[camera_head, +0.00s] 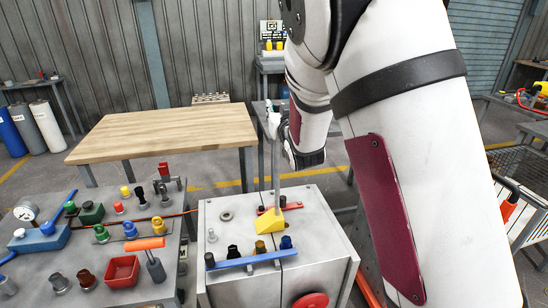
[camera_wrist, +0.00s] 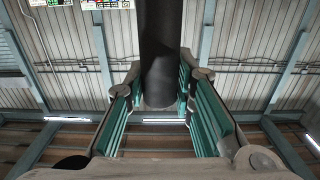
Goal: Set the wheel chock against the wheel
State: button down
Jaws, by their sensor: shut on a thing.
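A yellow wedge (camera_head: 271,222), which looks like the wheel chock, shows at the lower end of a thin grey upright rod (camera_head: 276,172). It appears over the top of a grey cabinet; I cannot tell whether it touches the cabinet. My gripper (camera_head: 274,124) is at the rod's upper end, partly hidden by my arm. In the wrist view, a dark round shaft (camera_wrist: 160,60) stands between the teal pads of my gripper (camera_wrist: 160,100), which is shut on it. No vehicle wheel can be clearly made out; my arm hides much of the right side.
The grey cabinet (camera_head: 222,284) carries a blue strip (camera_head: 250,260) with several dark and coloured knobs. A red disc (camera_head: 310,301) is on its front. A bench with tools and a red tray (camera_head: 122,270) stands left. A bare wooden table (camera_head: 165,132) is behind. A wire cart stands right.

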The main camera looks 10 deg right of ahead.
notch_tip(320, 180, up, 10)
jog(key=shift+r+b, duration=0.15)
jog(key=shift+b, duration=0.2)
jog(key=shift+d, duration=0.15)
dwell(0.4)
